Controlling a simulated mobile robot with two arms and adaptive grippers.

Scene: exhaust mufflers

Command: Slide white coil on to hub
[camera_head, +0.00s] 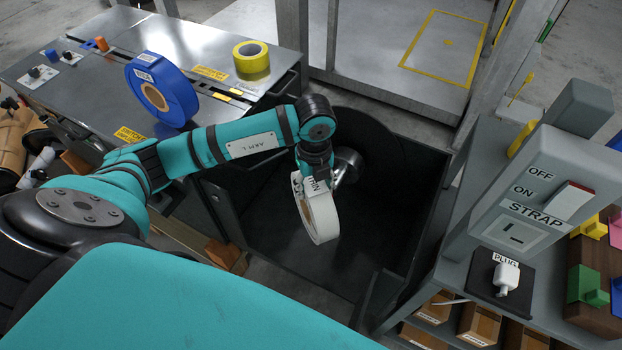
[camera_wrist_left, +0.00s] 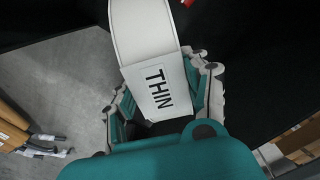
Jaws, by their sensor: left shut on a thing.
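The white coil (camera_head: 321,218) hangs below my left gripper (camera_head: 312,180) inside the dark bay. It is a thin ring standing on edge, with a white label reading THIN near the fingers. In the left wrist view, my left gripper (camera_wrist_left: 163,98) is shut on the labelled rim of the white coil (camera_wrist_left: 143,32), with one finger on each side. A round metallic hub (camera_head: 348,163) shows just right of the gripper and upper coil, partly hidden by them. The coil appears beside the hub, not around it; the exact gap is unclear. My right gripper is not in view.
A steel bench (camera_head: 95,95) at upper left bears a blue coil (camera_head: 176,92) and a yellow coil (camera_head: 251,58). Dark bay walls surround the held coil. A grey control box (camera_head: 545,180) with an OFF/ON switch and a white plug (camera_head: 506,277) stands at right.

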